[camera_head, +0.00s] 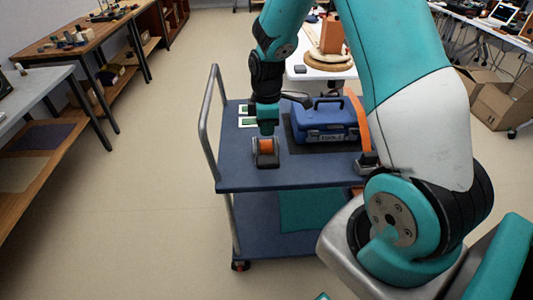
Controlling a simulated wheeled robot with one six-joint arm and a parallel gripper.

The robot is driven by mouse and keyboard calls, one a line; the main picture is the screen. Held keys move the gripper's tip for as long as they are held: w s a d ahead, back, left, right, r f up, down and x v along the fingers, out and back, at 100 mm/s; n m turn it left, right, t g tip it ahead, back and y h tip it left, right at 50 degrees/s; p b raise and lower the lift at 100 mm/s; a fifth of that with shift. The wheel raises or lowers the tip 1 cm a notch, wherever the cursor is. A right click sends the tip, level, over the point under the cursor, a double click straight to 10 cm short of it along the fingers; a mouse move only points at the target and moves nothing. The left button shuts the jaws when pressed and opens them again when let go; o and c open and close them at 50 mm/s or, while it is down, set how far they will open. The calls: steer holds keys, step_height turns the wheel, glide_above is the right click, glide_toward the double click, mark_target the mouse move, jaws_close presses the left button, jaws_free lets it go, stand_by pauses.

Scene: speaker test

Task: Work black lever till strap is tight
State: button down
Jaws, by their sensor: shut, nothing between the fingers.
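A blue toolbox (326,121) with a handle on top stands on the cart's upper shelf. An orange strap (358,120) runs down over its right end. A dark grey ratchet buckle (368,163) sits at the strap's near end, close to the shelf's right edge and beside my arm. I cannot make out its black lever clearly. My gripper (265,152) points down over the shelf, left of the toolbox and well apart from the buckle. It is shut and empty. Orange and grey parts show at its end, and its fingertips are too small to see clearly.
The blue cart (235,178) has a grey push handle (208,130) on its left. Green-and-white cards (246,122) lie at the shelf's back left. My arm covers the area right of the cart. A white table (300,72) stands behind. Floor at left is clear.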

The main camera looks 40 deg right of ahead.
mark_target(267, 160)
step_height(267, 160, down, 10)
steer(key=shift+r+p, duration=0.1)
steer(key=shift+p, duration=0.55)
